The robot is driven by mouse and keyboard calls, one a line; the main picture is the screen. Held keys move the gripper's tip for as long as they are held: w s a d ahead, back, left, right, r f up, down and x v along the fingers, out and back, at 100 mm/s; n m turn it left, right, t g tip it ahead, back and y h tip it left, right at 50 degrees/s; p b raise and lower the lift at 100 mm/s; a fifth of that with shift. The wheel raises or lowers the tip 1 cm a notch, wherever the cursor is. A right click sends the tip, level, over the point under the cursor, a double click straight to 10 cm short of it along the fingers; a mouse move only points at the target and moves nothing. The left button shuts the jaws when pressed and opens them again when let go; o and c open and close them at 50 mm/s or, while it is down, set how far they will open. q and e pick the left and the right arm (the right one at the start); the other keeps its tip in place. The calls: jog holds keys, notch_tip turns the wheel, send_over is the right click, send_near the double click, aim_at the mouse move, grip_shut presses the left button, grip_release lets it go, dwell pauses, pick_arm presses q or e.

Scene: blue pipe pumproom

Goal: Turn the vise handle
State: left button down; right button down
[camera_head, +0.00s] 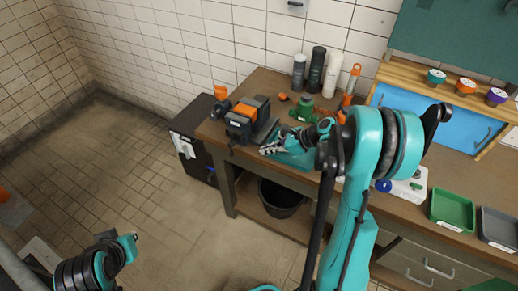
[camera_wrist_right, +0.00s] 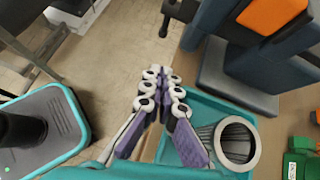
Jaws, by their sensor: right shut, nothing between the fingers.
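The vise (camera_head: 240,122), dark grey-blue with an orange block on top, stands at the left end of the workbench. Its body fills the upper right of the right wrist view (camera_wrist_right: 262,65). A dark rod with a knob, which looks like the vise handle (camera_wrist_right: 170,14), shows at the top there. My right gripper (camera_head: 266,151) is just right of and in front of the vise in the head view. In the right wrist view its fingertips (camera_wrist_right: 162,80) are together and empty, apart from the rod. My left gripper (camera_head: 127,247) is low at the left, its fingers unclear.
The wooden workbench (camera_head: 262,84) runs to the right, with bottles (camera_head: 316,70) and a green part (camera_head: 304,107) behind my right gripper. A dark cabinet (camera_head: 194,151) stands left of the bench. A black bucket (camera_head: 283,198) is underneath. The tiled floor is open.

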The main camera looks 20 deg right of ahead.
aim_at(233, 142)
jog(key=b+x, duration=0.2)
jog(key=x, duration=0.5)
jog(key=shift+w+a+f, duration=0.2)
jog(key=shift+w, duration=0.05)
jog(key=w+a, duration=0.2)
jog(key=shift+w+a, duration=0.1)
jog(key=shift+a, duration=0.25)
jog(key=shift+w+a+r+b, duration=0.15)
jog(key=shift+w+a+b, duration=0.15)
jog(key=shift+w+a, duration=0.05)
jog(key=shift+w+a+b, duration=0.3)
jog(key=shift+w+a, duration=0.1)
